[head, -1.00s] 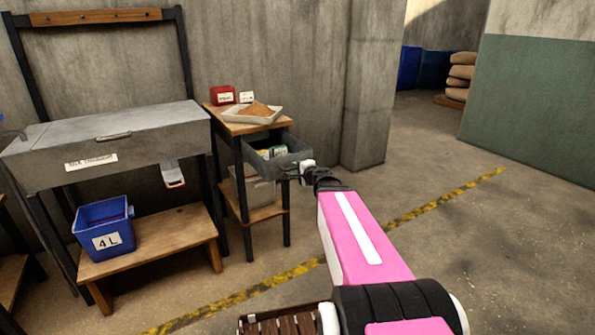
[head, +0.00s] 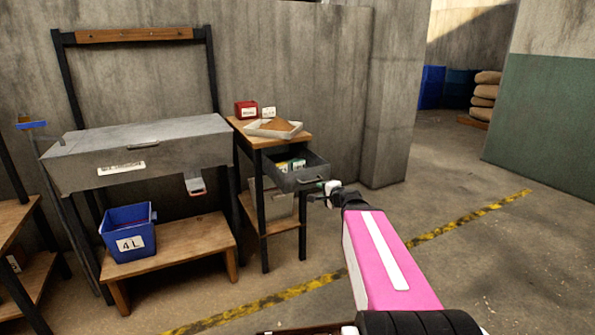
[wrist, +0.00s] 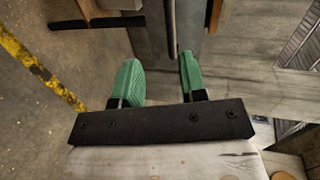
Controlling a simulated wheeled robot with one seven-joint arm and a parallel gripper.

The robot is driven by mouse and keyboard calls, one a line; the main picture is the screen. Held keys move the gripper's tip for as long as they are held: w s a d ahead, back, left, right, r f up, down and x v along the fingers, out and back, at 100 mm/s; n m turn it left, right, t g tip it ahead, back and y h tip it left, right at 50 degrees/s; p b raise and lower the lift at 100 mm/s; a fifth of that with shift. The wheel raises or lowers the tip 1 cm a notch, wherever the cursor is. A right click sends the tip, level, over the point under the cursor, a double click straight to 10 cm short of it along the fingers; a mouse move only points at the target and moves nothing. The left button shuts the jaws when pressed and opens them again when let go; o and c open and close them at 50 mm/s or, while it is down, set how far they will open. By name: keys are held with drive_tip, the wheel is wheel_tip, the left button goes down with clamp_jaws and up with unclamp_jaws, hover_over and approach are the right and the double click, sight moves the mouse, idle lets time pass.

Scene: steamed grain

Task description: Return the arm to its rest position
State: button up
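My gripper (head: 322,190) is at the end of my pink and white arm, just in front of the open grey drawer (head: 312,173). In the wrist view my gripper (wrist: 158,72) shows two green fingers standing apart. No held thing shows between them. A grey surface and a dark upright bar lie behind the gap. In the head view the fingertips are small, and I cannot tell whether they touch the drawer front. The arm reaches forward from the lower right.
The drawer belongs to a small wooden stand (head: 240,126) bearing a tray of grain (head: 262,133) and a red box (head: 246,110). A grey machine (head: 160,140) and a blue bin (head: 127,232) stand left. The floor (head: 500,270) at right is clear.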

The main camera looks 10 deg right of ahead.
drive_tip(key=s+a+f+n+g+h, duration=0.1)
drive_tip(key=s+a+f+n+g, duration=0.4)
drive_tip(key=f, duration=0.3)
drive_tip(key=s+a+f+n+g, duration=0.2)
drive_tip(key=s+f+n+g, duration=0.4)
drive_tip(key=s+f, duration=0.2)
drive_tip(key=s+d+f+n+g+h, duration=0.2)
drive_tip(key=s+d+f+g+h, duration=0.1)
drive_tip(key=s+f+h, duration=0.1)
drive_tip(key=shift+s, duration=0.85)
